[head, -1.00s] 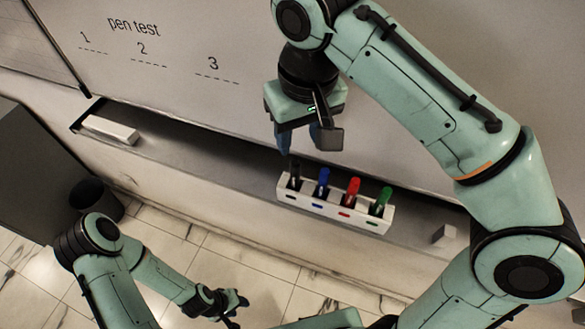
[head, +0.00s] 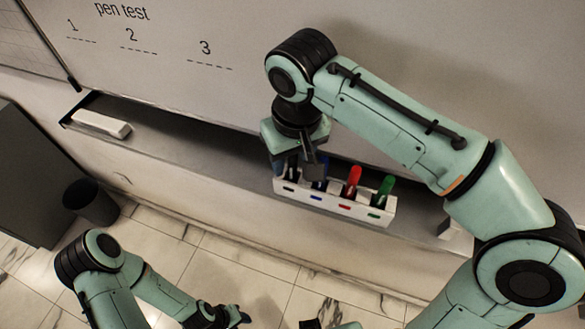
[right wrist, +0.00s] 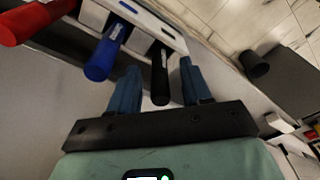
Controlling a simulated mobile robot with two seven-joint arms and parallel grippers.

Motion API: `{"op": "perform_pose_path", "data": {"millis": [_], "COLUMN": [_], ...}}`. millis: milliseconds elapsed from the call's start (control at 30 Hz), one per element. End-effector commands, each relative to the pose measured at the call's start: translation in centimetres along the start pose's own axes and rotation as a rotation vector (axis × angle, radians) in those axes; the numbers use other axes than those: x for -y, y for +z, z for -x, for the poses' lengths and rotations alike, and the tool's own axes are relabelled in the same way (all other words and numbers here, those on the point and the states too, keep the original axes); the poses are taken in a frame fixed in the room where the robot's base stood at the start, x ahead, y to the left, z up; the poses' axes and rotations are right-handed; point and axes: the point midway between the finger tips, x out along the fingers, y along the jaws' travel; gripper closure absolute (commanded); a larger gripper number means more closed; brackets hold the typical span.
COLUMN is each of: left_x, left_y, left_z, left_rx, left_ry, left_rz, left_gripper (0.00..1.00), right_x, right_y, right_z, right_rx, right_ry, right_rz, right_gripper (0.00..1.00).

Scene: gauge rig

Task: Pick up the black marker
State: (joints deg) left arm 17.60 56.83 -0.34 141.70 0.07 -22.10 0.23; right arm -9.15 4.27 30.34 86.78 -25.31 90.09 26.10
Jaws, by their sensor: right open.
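The black marker (right wrist: 160,78) stands in the leftmost slot of a white marker holder (head: 335,204) on the whiteboard's tray. My right gripper (head: 296,172) is above that end of the holder, pointing down. In the right wrist view its two blue fingers are apart, one on each side of the black marker, with gaps between. In the head view the gripper partly hides the black marker and the blue marker (right wrist: 108,52). My left gripper (head: 228,316) is low at the bottom edge, far from the holder; its jaws are too small to read.
The red marker (head: 351,182) and green marker (head: 384,190) stand further right in the holder. A white eraser (head: 102,124) lies on the tray (head: 190,151) at left. The whiteboard (head: 190,80) rises close behind. A dark bin (head: 92,203) stands on the floor.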

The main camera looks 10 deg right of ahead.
Motion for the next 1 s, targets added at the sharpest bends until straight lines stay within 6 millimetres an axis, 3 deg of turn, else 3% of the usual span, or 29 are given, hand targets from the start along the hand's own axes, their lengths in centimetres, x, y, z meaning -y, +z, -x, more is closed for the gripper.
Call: {"op": "perform_pose_path", "data": {"millis": [67, 200, 567, 1000], "left_x": [0.0, 0.0, -0.1, -2.4], "left_y": [0.0, 0.0, -0.1, -2.9], "left_z": [0.1, 0.1, 0.2, 4.0], "left_rx": [-0.001, -0.001, -0.002, -0.038], "left_ry": [0.0, 0.0, 0.001, 0.013], "left_rz": [0.0, 0.0, -0.001, -0.014], "left_gripper": [0.57, 0.57, 0.57, 0.57], "right_x": [0.0, 0.0, 0.0, 0.1], "right_y": [0.0, 0.0, -0.1, -1.2], "right_z": [0.1, 0.1, 0.5, 8.6], "right_rx": [0.0, 0.0, -0.001, -0.007], "right_ry": [0.0, 0.0, 0.0, 0.001], "right_rz": [0.0, 0.0, 0.0, 0.003], "right_gripper": [0.55, 1.0, 1.0, 1.0]}}
